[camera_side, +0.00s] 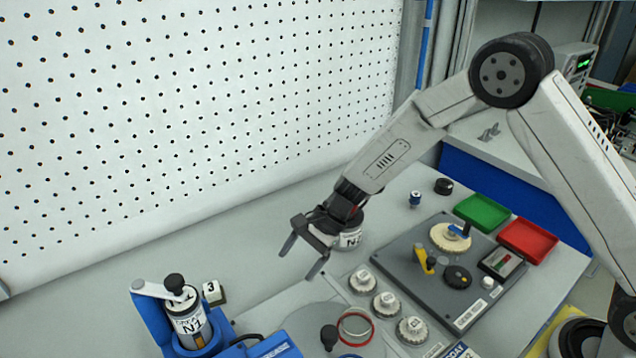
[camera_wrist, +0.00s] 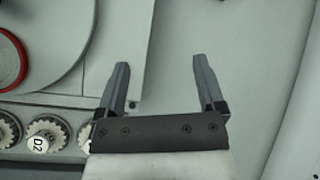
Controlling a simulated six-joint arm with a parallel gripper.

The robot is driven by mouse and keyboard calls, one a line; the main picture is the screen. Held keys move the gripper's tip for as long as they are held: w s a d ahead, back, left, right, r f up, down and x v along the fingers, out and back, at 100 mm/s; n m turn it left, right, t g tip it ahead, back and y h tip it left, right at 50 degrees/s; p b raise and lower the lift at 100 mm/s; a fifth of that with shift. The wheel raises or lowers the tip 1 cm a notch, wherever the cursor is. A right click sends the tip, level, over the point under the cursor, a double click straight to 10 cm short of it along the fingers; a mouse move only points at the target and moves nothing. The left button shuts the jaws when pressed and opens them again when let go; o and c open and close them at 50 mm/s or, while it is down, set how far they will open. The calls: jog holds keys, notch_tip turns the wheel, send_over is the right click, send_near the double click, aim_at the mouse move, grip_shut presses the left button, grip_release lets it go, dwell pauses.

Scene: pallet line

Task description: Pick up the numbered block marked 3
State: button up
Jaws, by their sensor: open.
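The white numbered block marked 3 (camera_side: 214,293) sits at the lower left in the side view, beside a blue fixture (camera_side: 155,322) that holds a cylinder labelled N1 (camera_side: 188,322). My gripper (camera_side: 301,262) is open and empty, raised above the table to the right of the block and apart from it. In the wrist view my two fingers (camera_wrist: 159,85) stand apart with only bare grey surface between them. The block does not show in the wrist view.
White knobs (camera_side: 386,305) and a dark panel (camera_side: 440,300) with a yellow lever lie to the right. Green (camera_side: 482,212) and red (camera_side: 528,238) trays are farther right. A pegboard wall (camera_side: 200,120) bounds the back.

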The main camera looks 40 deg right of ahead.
aim_at(216, 285)
jog(key=w+a+f+m+y, duration=0.1)
jog(key=w+a+m, duration=0.1)
jog(key=w+a+f+m+t+y, duration=0.1)
jog(key=w+a+m+y, duration=0.1)
jog(key=a, duration=0.1)
jog(key=w+a+f+m+y, duration=0.1)
jog(key=w+a+m, duration=0.1)
jog(key=w+a, duration=0.1)
jog(key=shift+a+f+t, duration=0.25)
jog(key=shift+f+t, duration=0.05)
jog(key=shift+f, duration=0.05)
jog(key=shift+w+a+f+m+t+y, duration=0.15)
jog(key=shift+w+a+m+t+y, duration=0.15)
jog(key=shift+w+a+m+y, duration=0.15)
jog(key=shift+a, duration=0.1)
jog(key=shift+x, duration=1.2)
jog(key=shift+f, duration=0.1)
jog(key=shift+x, duration=2.55)
jog(key=shift+f, duration=0.1)
grip_shut()
